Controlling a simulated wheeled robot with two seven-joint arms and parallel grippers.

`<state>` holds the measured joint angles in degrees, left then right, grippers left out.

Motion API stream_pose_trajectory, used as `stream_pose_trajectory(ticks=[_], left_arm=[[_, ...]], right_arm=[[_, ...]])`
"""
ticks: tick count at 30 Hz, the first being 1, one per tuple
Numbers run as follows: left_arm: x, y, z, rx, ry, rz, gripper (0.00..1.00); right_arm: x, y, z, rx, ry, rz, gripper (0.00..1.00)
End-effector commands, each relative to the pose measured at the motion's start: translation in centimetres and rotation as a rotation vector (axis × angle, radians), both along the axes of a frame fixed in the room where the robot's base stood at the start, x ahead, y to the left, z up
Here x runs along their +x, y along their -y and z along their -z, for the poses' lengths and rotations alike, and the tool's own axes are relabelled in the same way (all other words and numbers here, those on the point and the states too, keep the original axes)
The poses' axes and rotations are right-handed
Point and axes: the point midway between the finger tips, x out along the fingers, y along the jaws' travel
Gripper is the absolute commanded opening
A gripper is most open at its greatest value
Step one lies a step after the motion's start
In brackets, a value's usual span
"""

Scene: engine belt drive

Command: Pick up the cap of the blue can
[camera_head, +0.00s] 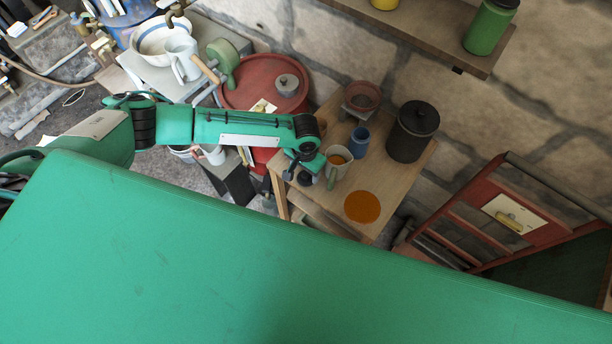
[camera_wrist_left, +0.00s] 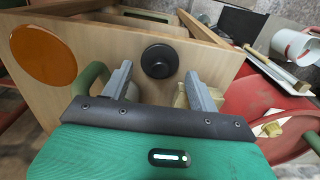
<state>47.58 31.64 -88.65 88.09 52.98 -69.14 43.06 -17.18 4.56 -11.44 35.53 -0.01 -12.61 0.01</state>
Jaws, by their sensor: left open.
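The blue can (camera_head: 359,141) stands open on the wooden table, behind a mug. A round black cap with a raised knob (camera_wrist_left: 160,61) lies flat on the same table. In the head view the cap (camera_head: 305,178) shows only as a small dark shape, partly hidden by my gripper. My left gripper (camera_head: 301,170) is above the left part of the table. In the left wrist view its two grey fingers (camera_wrist_left: 157,84) are open and empty, with the cap ahead between them. I cannot tell the remaining gap to the cap. My right gripper is not in view.
A mug (camera_head: 338,164) with a green handle stands close beside my gripper. An orange disc (camera_head: 362,207), a black lidded pot (camera_head: 413,131) and a reddish bowl (camera_head: 362,97) are also on the table. A red drum (camera_head: 262,78) stands to the left.

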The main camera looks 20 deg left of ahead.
Motion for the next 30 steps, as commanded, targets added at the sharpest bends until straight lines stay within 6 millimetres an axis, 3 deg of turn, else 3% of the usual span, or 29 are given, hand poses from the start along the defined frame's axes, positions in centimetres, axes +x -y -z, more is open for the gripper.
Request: stream_pose_trajectory(ticks=[10,20,25,30], left_arm=[[0.4,0.1,3.7,0.001,-0.001,0.0,0.6],[0.4,0.0,4.3,0.001,-0.001,0.0,0.6],[0.4,0.0,4.3,0.001,-0.001,0.0,0.29],[0.4,0.0,4.3,0.001,-0.001,0.0,0.29]], right_arm=[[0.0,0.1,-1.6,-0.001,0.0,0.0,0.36],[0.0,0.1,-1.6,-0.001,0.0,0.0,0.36],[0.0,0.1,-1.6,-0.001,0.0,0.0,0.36],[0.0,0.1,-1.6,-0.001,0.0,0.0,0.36]])
